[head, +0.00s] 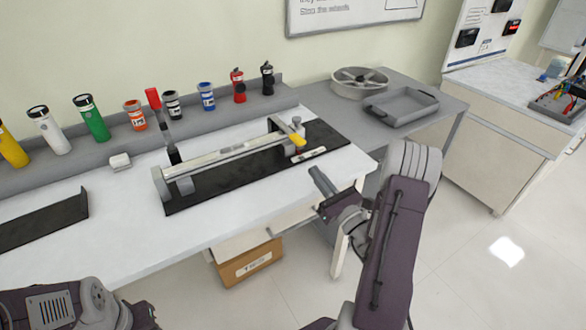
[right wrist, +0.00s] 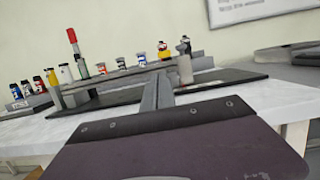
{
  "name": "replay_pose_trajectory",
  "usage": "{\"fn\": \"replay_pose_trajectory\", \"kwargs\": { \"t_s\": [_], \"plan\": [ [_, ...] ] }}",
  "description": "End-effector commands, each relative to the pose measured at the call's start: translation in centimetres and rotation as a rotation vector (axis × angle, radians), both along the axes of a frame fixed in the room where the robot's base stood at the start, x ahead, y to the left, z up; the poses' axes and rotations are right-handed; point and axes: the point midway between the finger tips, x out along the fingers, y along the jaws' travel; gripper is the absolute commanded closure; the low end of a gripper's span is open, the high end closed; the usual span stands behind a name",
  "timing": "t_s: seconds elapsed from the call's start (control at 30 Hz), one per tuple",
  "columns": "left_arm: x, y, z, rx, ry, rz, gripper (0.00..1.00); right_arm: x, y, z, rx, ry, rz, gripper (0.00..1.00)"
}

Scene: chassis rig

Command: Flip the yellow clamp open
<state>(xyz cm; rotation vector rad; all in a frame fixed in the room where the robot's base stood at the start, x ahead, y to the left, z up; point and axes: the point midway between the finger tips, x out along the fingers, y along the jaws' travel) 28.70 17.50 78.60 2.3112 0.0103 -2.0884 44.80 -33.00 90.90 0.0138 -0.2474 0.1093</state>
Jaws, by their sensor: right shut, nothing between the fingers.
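The yellow clamp (head: 297,140) is a small yellow lever at the right end of a long metal rail (head: 228,157), which stands on a black mat (head: 240,180) on the white bench. In the right wrist view a yellow patch (right wrist: 164,55) shows near the rail's right end; whether the clamp is raised or folded is too small to tell. My right gripper (head: 322,181) is shut and empty, at the bench's front edge, below and right of the clamp and apart from it. Its closed fingers (right wrist: 157,92) point toward the rail. My left arm shows at lower left; its gripper is out of view.
A red-handled lever (head: 154,98) rises at the rail's left end. Several bottles and cans line the grey back ledge (head: 75,160). A grey tray (head: 402,107) and a round fan-like part (head: 359,82) are on the grey table at right. A cardboard box (head: 247,264) is below the bench.

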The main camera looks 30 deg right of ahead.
Motion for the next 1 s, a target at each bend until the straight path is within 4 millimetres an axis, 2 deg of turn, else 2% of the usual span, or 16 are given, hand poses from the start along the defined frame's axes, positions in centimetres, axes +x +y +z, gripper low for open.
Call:
{"fn": "replay_pose_trajectory", "kwargs": {
  "t_s": [0.03,0.07,0.47,0.57,0.8,1.0],
  "plan": [
    [0.0,0.0,-1.0,0.000,0.000,0.000,0.64,-0.3,-0.7,-1.3,0.005,0.005,-0.018,1.00],
    [0.0,0.0,-1.1,0.000,0.000,0.000,0.64,-0.4,-1.0,-1.4,0.006,0.005,-0.026,1.00],
    [0.0,0.0,-0.9,0.000,-0.001,0.000,0.64,-0.4,-1.3,-1.1,0.003,0.004,-0.032,1.00],
    [0.0,0.0,-0.7,0.000,-0.001,0.000,0.64,0.6,-1.1,-0.7,0.001,0.003,-0.029,1.00],
    [0.0,0.0,-0.3,0.000,0.000,0.000,0.64,5.2,-0.7,0.5,0.000,0.001,-0.028,1.00],
    [0.0,0.0,-0.1,0.000,0.000,0.000,0.64,8.2,-0.5,1.1,0.001,0.003,-0.030,1.00]
  ]
}}
